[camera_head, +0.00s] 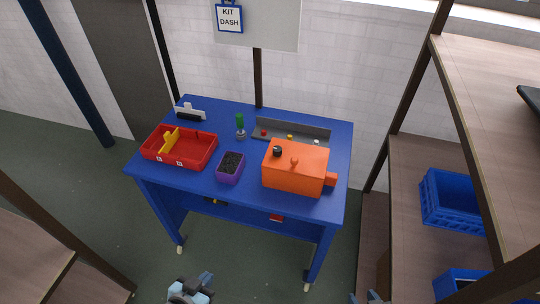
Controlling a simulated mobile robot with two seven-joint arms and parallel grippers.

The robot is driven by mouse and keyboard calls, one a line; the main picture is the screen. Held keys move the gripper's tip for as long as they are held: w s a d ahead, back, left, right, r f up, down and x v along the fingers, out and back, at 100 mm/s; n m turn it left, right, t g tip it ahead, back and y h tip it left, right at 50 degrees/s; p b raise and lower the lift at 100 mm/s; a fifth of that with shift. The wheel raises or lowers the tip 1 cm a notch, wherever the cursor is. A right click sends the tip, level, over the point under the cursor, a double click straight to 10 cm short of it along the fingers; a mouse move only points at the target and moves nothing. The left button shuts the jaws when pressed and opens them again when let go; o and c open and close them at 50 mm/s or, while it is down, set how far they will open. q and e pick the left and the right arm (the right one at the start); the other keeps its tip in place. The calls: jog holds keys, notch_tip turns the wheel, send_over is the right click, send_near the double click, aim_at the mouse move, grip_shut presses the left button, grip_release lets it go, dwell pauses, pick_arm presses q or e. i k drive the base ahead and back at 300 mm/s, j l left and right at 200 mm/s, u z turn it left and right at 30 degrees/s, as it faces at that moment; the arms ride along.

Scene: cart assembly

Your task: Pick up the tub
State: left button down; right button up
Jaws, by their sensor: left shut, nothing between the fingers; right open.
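A small purple tub (228,178) filled with dark pieces stands upright on the blue cart table (202,190), near its front edge. My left gripper (203,284) is at the bottom of the view, below and in front of the cart, apart from the tub. It is shut and empty. My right gripper (366,297) only just shows at the bottom edge, right of the cart. It is open and most of it is cut off. Neither gripper touches the tub.
A red tray (178,160) with a yellow divider sits left of the tub. An orange box (292,180) with knobs sits close on its right. A green-topped item (240,124) and a grey rack (290,130) stand behind. Wooden shelves with blue crates (453,214) are at right.

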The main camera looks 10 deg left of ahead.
aim_at(228, 170)
jog(key=u, duration=0.55)
jog(key=z, duration=2.55)
jog(key=u, duration=2.55)
jog(key=j+z, duration=0.2)
jog(key=z, duration=0.25)
jog(key=i+j+z, duration=0.1)
jog(key=z, duration=0.3)
jog(key=j+z, duration=0.3)
jog(key=z, duration=0.15)
